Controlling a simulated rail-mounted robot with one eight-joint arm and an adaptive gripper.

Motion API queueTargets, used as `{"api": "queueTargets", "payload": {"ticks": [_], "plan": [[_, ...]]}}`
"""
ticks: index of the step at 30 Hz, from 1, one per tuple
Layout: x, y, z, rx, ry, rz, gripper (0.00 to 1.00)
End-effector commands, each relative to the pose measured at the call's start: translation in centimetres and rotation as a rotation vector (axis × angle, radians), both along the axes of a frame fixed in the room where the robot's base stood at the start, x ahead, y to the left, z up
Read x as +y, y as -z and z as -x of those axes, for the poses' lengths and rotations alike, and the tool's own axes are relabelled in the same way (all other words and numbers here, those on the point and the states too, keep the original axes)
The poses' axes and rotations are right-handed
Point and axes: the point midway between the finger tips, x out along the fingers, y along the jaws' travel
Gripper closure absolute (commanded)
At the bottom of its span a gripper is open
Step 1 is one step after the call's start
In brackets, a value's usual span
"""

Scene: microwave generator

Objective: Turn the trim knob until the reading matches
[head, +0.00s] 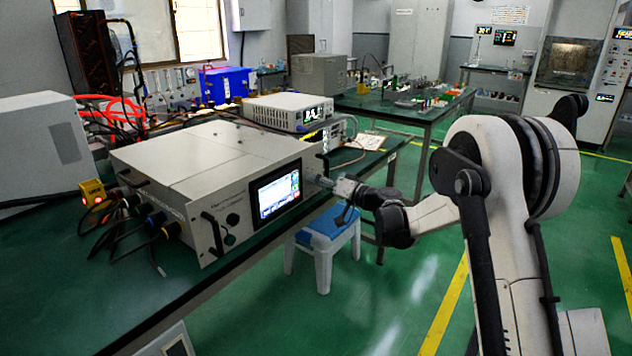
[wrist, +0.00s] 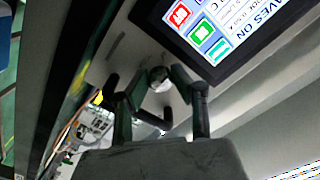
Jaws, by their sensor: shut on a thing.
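The microwave generator (head: 215,150) is a pale grey box on the green bench, with a lit screen (head: 277,196) on its front panel. My gripper (head: 317,180) is at the right end of that panel, beside the screen, and hides the trim knob in the head view. In the wrist view, the two dark fingers of my gripper (wrist: 161,84) are shut on the small round trim knob (wrist: 160,76). The screen's corner (wrist: 222,28) shows red and green icons and "WAVES ON". The reading is too small to make out.
Black handles stand out from the panel, one at its left end (head: 213,234). Cables and a yellow box (head: 93,191) lie left of the generator. A white instrument (head: 288,110) stands behind it. A blue-topped stool (head: 326,228) stands below my gripper.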

Motion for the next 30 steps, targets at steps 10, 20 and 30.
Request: {"api": "queueTargets", "payload": {"ticks": [10,20,30], "plan": [[-0.05,0.04,0.01,-0.040,0.000,0.027,1.00],[-0.05,0.05,0.02,-0.040,0.000,0.027,0.72],[-0.04,0.02,0.00,-0.039,0.000,0.026,0.58]]}}
